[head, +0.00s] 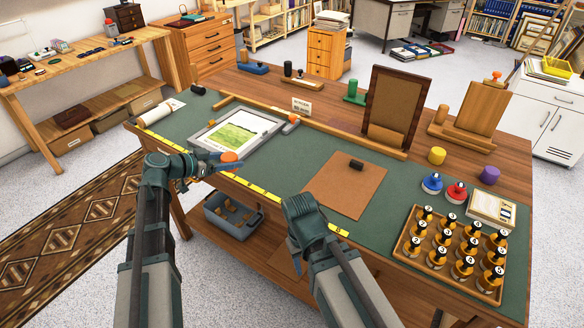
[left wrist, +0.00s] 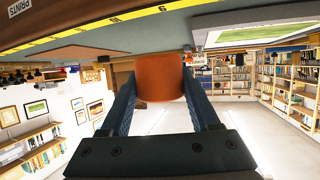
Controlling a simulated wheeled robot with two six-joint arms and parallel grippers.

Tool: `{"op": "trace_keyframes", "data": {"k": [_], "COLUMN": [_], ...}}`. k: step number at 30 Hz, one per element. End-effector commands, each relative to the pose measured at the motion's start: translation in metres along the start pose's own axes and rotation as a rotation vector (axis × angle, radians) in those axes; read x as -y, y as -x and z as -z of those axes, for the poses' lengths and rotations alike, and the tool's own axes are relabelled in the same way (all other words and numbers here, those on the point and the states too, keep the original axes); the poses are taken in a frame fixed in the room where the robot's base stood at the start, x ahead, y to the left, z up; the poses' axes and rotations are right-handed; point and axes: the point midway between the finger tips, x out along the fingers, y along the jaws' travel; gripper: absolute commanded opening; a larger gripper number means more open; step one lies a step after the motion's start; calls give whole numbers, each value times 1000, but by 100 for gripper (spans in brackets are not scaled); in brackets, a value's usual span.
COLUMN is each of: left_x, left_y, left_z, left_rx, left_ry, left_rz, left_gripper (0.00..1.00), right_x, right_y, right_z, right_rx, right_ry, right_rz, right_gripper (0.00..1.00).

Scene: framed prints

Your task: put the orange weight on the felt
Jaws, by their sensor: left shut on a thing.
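The orange weight (head: 229,156) is a short round block. My left gripper (head: 224,165) is shut on it at the front left of the table, near the framed print. In the left wrist view, the orange weight (left wrist: 160,78) sits between the two fingers (left wrist: 160,90). A flat brown sheet (head: 335,190), which looks like the felt, lies on the green mat right of the weight, with a small dark block (head: 356,164) near its far edge.
A framed green print (head: 237,135) lies behind the left gripper. A tray of numbered bottles (head: 448,270) and blue (head: 432,183) and red (head: 456,191) weights stand right of the sheet. A wooden rail (head: 340,135) runs behind. Green mat (head: 290,160) between print and sheet is clear.

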Motion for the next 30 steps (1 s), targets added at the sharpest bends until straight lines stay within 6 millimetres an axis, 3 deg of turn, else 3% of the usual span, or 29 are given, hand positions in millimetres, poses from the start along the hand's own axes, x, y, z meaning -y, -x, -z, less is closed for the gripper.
{"op": "trace_keyframes", "data": {"k": [8,22,30], "left_x": [-8,-76,-93], "left_y": [-10,-89,-109], "left_z": [2,23,29], "left_rx": [-2,-2,-1], "left_ry": [1,0,2], "left_rz": [3,1,5], "left_gripper": [0,0,0], "right_x": [0,1,2], "right_y": [-3,-13,-15], "right_z": [0,1,1], "right_rx": [0,0,0], "right_ry": [0,0,0], "right_rz": [0,0,0], "right_gripper": [50,50,50]}}
